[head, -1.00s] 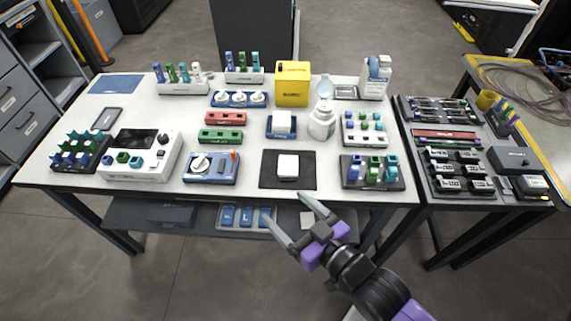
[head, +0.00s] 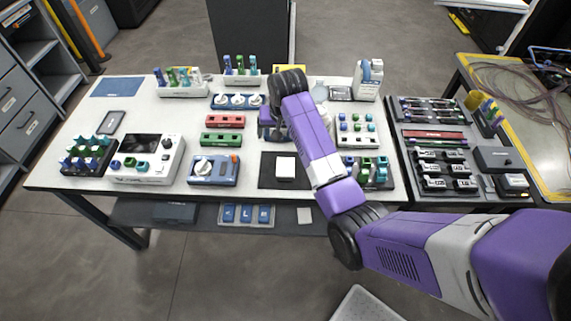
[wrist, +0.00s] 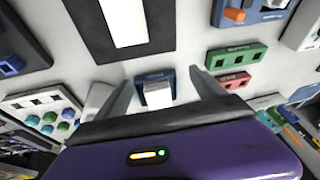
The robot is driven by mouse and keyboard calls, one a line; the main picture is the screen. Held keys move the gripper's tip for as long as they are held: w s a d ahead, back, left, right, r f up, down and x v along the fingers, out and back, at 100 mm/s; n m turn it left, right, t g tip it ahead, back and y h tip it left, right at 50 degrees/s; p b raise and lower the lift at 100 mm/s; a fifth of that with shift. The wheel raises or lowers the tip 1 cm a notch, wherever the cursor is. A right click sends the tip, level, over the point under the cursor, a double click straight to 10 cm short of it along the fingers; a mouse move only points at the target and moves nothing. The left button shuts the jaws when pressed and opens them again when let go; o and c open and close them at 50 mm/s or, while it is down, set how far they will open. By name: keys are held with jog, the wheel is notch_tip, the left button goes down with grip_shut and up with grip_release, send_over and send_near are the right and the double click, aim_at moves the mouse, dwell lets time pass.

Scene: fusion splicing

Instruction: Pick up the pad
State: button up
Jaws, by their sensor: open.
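A white pad (wrist: 158,96) sits in a small blue holder (wrist: 142,79) in the wrist view. My gripper (wrist: 160,80) is open and empty, with one finger to each side of the pad and holder in this view; the height gap is hard to judge.
Red (head: 225,121) and green (head: 222,139) racks stand left of the holder. A rack of coloured caps (head: 357,130) is to the right. A yellow box is mostly hidden behind my arm.

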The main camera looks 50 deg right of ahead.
aim_at(286, 164)
jog(key=s+g, duration=0.1)
jog(key=s+a+g+y, duration=0.1)
jog(key=s, duration=0.1)
jog(key=s+a+m+g, duration=0.1)
jog(key=s, duration=0.1)
jog(key=shift+f+g+y, duration=0.1)
jog(key=shift+g+y, duration=0.2)
jog(key=shift+y, duration=0.1)
jog(key=shift+s+f+p, duration=0.2)
jog(key=shift+f+p, duration=0.5)
jog(key=shift+f, duration=3.15)
jog(key=shift+a, duration=0.1)
jog(key=c, duration=1)
